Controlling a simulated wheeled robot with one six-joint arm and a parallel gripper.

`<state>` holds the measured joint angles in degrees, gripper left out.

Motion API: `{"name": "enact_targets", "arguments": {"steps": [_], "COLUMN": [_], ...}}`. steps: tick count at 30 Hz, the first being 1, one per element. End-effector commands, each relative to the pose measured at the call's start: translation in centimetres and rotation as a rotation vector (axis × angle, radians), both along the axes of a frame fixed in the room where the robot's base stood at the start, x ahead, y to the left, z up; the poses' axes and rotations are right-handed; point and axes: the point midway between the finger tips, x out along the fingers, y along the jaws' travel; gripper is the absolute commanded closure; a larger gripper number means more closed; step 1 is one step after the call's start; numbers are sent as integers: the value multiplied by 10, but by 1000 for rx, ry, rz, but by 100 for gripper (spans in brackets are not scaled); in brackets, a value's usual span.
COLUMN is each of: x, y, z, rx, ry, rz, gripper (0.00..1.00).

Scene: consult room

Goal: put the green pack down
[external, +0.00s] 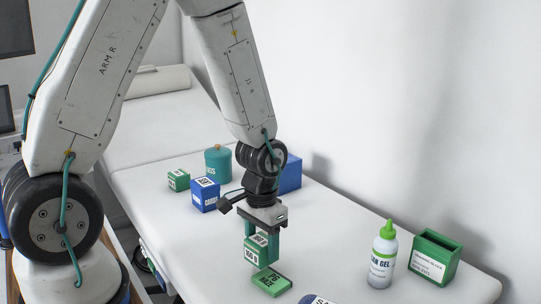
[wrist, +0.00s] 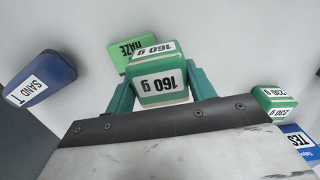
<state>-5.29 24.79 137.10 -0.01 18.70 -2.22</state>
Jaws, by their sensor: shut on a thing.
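My gripper (external: 262,238) points down over the white couch, its green fingers shut on a green pack (external: 257,250) with a white label. In the wrist view the pack (wrist: 160,88) reads "160 g" and sits between the two fingers (wrist: 161,80).
The couch (external: 335,235) is bare right of my gripper, before a gel bottle (external: 382,266) and an open green box (external: 434,263). A blue item (external: 308,300) is at the front edge. A small green box (external: 178,181), blue boxes (external: 204,197) and teal jar (external: 218,166) stand behind.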

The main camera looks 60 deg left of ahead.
Motion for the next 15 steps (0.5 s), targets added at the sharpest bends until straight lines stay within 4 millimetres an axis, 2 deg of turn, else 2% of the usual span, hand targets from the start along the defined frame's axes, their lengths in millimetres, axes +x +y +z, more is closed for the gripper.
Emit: {"name": "enact_targets", "arguments": {"steps": [5,10,12,15], "x": [44,95,113,133], "y": [45,98,116,130], "z": [-7,-7,-5,2], "rx": [1,4,4,6], "ry": [-13,-21,-23,-25], "rz": [57,35,8,-43], "gripper": [72,72,72,72]}}
